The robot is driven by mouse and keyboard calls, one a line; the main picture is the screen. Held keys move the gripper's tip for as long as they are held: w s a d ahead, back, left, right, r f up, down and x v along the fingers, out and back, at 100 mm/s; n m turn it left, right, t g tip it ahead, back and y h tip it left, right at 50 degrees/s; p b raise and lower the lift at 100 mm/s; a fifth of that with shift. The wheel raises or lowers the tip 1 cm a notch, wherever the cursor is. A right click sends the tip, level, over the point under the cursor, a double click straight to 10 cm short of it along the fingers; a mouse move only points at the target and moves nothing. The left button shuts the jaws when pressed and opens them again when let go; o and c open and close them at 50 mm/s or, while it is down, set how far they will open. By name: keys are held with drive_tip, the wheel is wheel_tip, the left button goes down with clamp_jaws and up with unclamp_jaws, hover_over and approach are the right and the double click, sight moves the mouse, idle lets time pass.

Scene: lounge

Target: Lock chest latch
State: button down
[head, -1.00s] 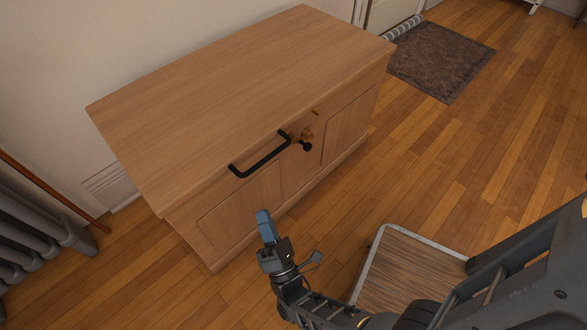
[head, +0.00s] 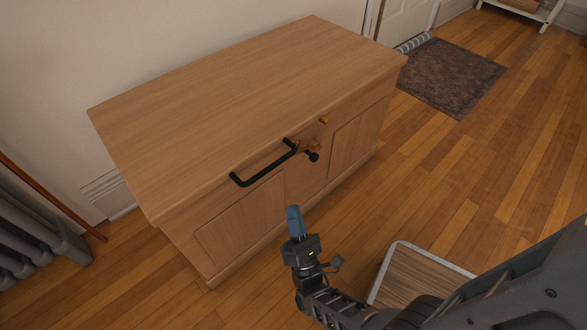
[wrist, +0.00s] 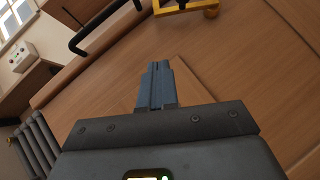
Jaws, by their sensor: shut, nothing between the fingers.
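A wooden chest (head: 240,95) with a closed flat lid stands against the wall in the head view. A black bar handle (head: 264,166) is on the front near the lid edge. Just right of the handle is a brass latch (head: 313,143) with a black knob (head: 313,156). In the wrist view, part of the yellow latch (wrist: 184,7) shows at the top edge, and the black handle (wrist: 77,42) is at upper left. My gripper (head: 293,212) is shut and empty, in front of the chest, below and left of the latch and apart from it. It also shows in the wrist view (wrist: 157,66).
A grey radiator (head: 35,235) stands left of the chest. A dark doormat (head: 452,75) lies on the floor beyond it at the right. The wooden floor (head: 470,165) to the right is clear.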

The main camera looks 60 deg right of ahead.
drive_tip(key=s+r+x, duration=0.1)
drive_tip(key=s+x, duration=0.1)
drive_tip(key=x, duration=0.9)
drive_tip(key=shift+d+r, duration=0.25)
drive_tip(key=shift+r, duration=0.15)
